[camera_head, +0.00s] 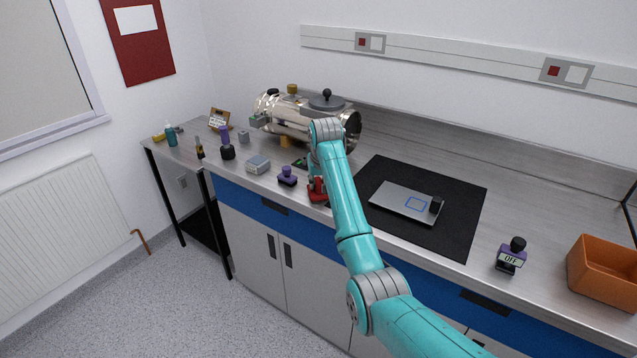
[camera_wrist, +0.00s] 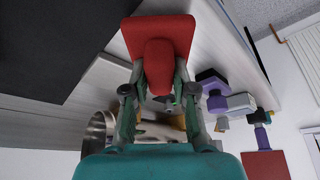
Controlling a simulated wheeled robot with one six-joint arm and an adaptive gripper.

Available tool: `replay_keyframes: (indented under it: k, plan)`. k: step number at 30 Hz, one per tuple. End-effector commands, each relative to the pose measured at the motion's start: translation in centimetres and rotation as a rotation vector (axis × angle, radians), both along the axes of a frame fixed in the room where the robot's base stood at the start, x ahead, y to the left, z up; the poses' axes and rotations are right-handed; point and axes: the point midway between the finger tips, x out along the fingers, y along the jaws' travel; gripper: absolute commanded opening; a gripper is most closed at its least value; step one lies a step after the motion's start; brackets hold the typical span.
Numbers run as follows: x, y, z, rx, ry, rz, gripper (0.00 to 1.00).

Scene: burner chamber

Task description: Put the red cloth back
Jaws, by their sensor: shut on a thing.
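The red cloth (camera_wrist: 160,38) is between the fingers of my gripper (camera_wrist: 158,92) in the wrist view. It has a broad flat part and a rounded raised part, which the fingers close on. In the head view the red cloth (camera_head: 316,190) shows beside my arm, near the front edge of the counter, right of a purple-topped block (camera_head: 287,176). My arm hides most of the gripper there. I cannot tell whether the cloth touches the counter.
A metal cylindrical chamber (camera_head: 285,108) lies behind my arm. A black mat (camera_head: 455,215) bears a flat grey device (camera_head: 398,200). An OFF-labelled block (camera_head: 511,258) and an orange bin (camera_head: 606,270) stand at right. A grey box (camera_head: 258,164) and several small items stand at left.

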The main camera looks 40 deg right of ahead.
Motion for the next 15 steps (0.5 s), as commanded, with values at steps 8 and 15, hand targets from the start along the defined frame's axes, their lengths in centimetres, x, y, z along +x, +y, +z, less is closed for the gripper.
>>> replay_keyframes:
  k: [8, 15]
  plan:
    - [0.0, 0.0, -0.34, 0.0, 0.001, 0.0, 0.0]
    - [0.02, -0.01, -0.86, 0.0, 0.0, 0.0, 0.31]
